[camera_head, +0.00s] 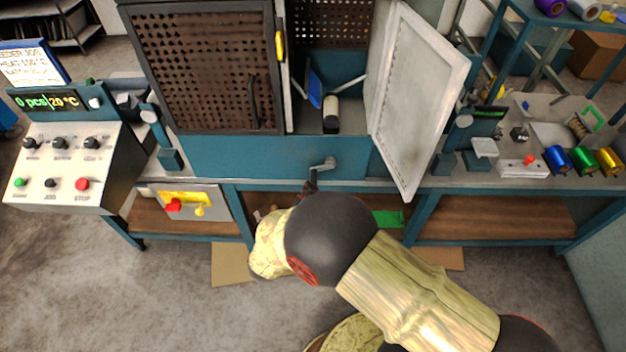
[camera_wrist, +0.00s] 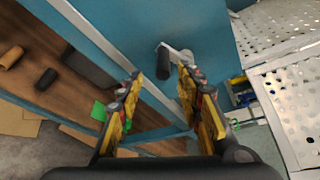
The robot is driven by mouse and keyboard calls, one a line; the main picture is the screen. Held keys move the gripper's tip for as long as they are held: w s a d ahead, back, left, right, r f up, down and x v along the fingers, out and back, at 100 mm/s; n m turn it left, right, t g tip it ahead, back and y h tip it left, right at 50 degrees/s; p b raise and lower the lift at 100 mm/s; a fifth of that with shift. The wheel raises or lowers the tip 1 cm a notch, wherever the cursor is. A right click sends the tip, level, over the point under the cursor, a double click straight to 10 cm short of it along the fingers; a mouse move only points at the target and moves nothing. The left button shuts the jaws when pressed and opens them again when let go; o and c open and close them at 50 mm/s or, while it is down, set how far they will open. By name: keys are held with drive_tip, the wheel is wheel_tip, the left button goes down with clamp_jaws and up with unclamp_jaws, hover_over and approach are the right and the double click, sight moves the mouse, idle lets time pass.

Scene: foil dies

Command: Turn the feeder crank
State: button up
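The feeder crank (camera_head: 322,165) is on the blue front panel of the machine, below the open right door. In the wrist view it has a pale metal arm (camera_wrist: 183,55) and a black cylindrical handle (camera_wrist: 165,62). My gripper (camera_wrist: 160,82) is open, with its yellow and dark fingers apart on either side of the view. The handle shows between and just beyond the fingertips, and no grip on it is visible. In the head view my wrist and arm hide most of the gripper, just below the crank.
The left mesh door (camera_head: 205,70) covers the left side. A control box (camera_head: 62,165) stands at the left, and colored foil rolls (camera_head: 583,160) lie at the right. The blue bench edge runs below the crank.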

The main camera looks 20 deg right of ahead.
sight(312, 181)
drive_tip(key=shift+m, duration=0.5)
drive_tip(key=b+x, duration=0.2)
drive_tip(key=x, duration=0.4)
drive_tip(key=shift+d+r, duration=0.15)
drive_tip(key=shift+w+d, duration=0.45)
drive_tip(key=shift+w, duration=0.3)
drive_tip(key=shift+c, duration=0.7)
drive_tip(key=c, duration=0.8)
clamp_jaws()
